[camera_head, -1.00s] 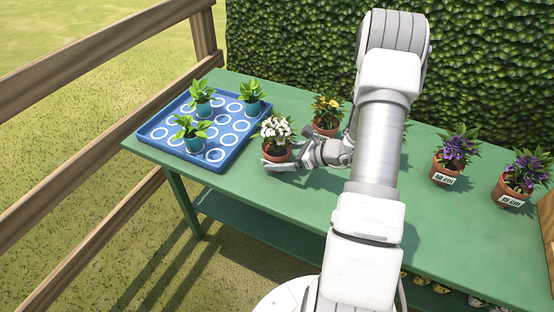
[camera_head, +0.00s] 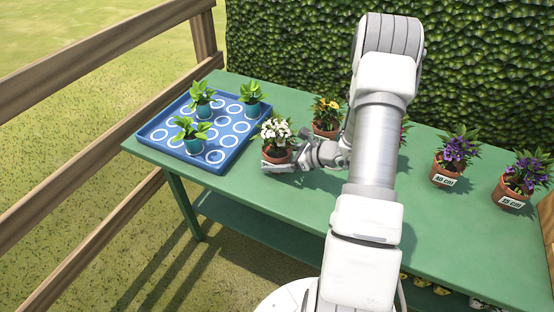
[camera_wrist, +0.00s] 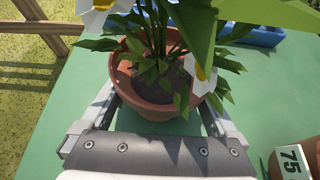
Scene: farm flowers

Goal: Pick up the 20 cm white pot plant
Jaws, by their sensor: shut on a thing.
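The white-flowered plant in a terracotta pot (camera_head: 277,153) stands on the green table, just right of the blue tray. No size label shows on its pot in these views. My gripper (camera_head: 276,161) is shut on this pot, with one finger on either side, reaching in from the right. In the wrist view the pot (camera_wrist: 158,108) sits between the two fingers of my gripper (camera_wrist: 160,98), with soil, leaves and white petals above. The pot looks upright. I cannot tell whether its base touches the table.
The blue tray (camera_head: 215,160) holds several green plants in teal pots. A yellow-flowered pot (camera_head: 326,130) stands behind my gripper. Purple-flowered pots (camera_head: 445,175) with labels stand at the right.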

